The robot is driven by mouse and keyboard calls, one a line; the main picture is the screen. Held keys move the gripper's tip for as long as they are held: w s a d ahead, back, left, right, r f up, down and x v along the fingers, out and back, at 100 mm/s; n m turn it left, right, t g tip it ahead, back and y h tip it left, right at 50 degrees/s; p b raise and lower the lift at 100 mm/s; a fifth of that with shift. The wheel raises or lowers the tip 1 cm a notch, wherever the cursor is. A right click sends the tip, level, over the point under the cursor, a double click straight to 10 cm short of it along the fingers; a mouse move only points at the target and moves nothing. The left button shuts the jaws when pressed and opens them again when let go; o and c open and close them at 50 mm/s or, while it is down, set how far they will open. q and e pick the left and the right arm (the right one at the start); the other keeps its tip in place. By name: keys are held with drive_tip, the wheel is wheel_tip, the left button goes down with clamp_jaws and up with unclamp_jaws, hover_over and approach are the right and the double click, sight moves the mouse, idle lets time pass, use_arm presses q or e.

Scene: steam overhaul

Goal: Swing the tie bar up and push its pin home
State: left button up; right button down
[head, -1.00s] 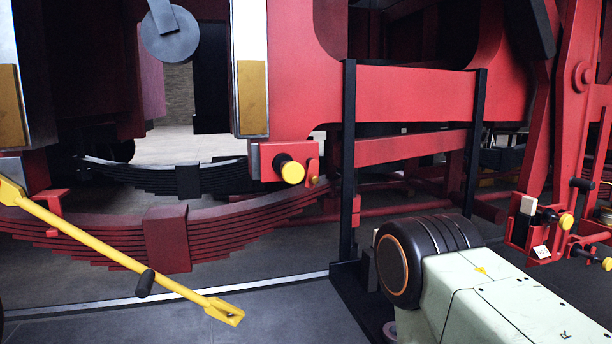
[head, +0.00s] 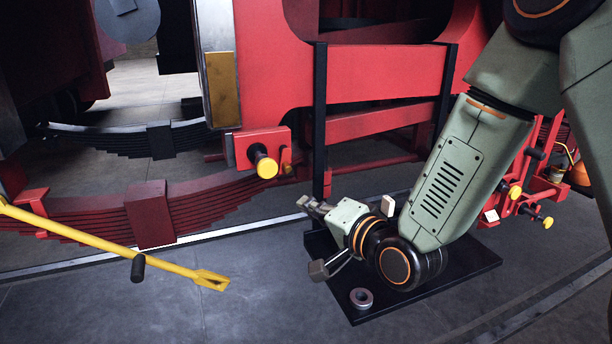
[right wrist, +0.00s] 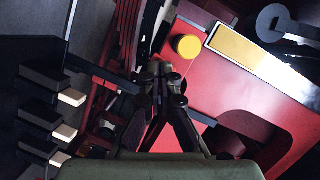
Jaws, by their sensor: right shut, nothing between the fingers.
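The tie bar is a yellow bar (head: 105,245) with a black handle (head: 138,267). It slopes down from the left edge to a forked end (head: 210,280), low and free above the floor. The pin (head: 265,166), with a yellow knob, sticks out of a red bracket (head: 252,143) above and right of the fork; the knob also shows in the right wrist view (right wrist: 187,46). My right gripper (head: 306,205) points left, below and right of the pin and apart from it. Its fingers (right wrist: 160,88) are shut and empty. My left gripper is out of view.
A black stand (head: 320,120) with two posts and a base plate (head: 440,285) is beside my right arm. A metal ring (head: 361,298) lies on the plate. Leaf springs (head: 100,218) run behind the bar. Red linkage (head: 500,205) stands at right. The front-left floor is clear.

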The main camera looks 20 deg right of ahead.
drive_tip(key=w+r+m, duration=0.1)
drive_tip(key=w+a+r+m+t, duration=0.1)
drive_tip(key=w, duration=0.1)
drive_tip(key=w+a+r+m+y+b, duration=0.1)
drive_tip(key=m, duration=0.1)
drive_tip(key=shift+w+t, duration=0.3)
idle(0.4)
drive_tip(key=shift+s, duration=0.1)
